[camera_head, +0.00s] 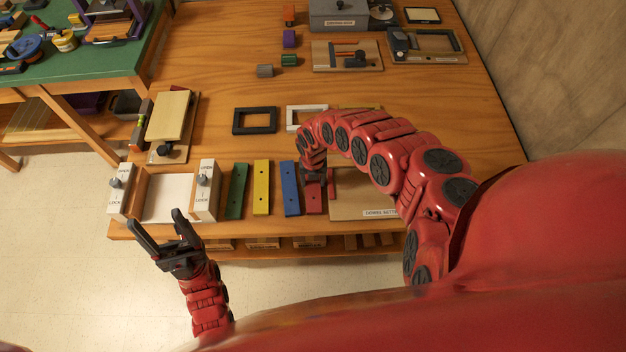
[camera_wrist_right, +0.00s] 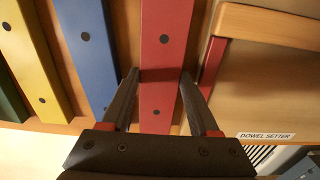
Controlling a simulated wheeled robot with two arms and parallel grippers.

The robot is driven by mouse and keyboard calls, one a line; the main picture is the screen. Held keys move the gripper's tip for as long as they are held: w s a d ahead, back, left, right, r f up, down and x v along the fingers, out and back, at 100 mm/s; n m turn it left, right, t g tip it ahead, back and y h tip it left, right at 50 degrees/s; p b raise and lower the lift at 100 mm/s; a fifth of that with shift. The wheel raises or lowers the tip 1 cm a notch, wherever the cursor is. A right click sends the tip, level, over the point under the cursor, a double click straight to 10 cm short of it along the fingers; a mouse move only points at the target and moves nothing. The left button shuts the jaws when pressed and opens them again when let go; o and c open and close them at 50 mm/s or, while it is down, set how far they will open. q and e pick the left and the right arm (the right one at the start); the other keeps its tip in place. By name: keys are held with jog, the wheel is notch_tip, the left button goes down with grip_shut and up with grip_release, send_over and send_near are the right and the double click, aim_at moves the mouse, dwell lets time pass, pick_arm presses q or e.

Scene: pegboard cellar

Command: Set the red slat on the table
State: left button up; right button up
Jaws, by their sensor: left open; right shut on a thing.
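The red slat (camera_head: 313,205) is at the right end of a row of slats near the table's front edge. In the right wrist view the red slat (camera_wrist_right: 164,65) runs between the two fingers of my right gripper (camera_wrist_right: 161,82), which is shut on it. Whether its underside touches the table (camera_head: 222,95) I cannot tell. In the head view my right arm and gripper (camera_head: 315,178) hide its far part. My left gripper (camera_head: 158,219) is open and empty, in front of the table's left front edge.
Blue (camera_head: 289,188), yellow (camera_head: 261,188) and green (camera_head: 237,190) slats lie left of the red one. The dowel setter board (camera_head: 360,205) is close on its right. Black and white frames (camera_head: 254,120) lie behind.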

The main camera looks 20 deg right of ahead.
jog(key=shift+f, duration=0.2)
jog(key=o, duration=1.1)
jog(key=shift+r, duration=0.1)
jog(key=shift+o, duration=0.2)
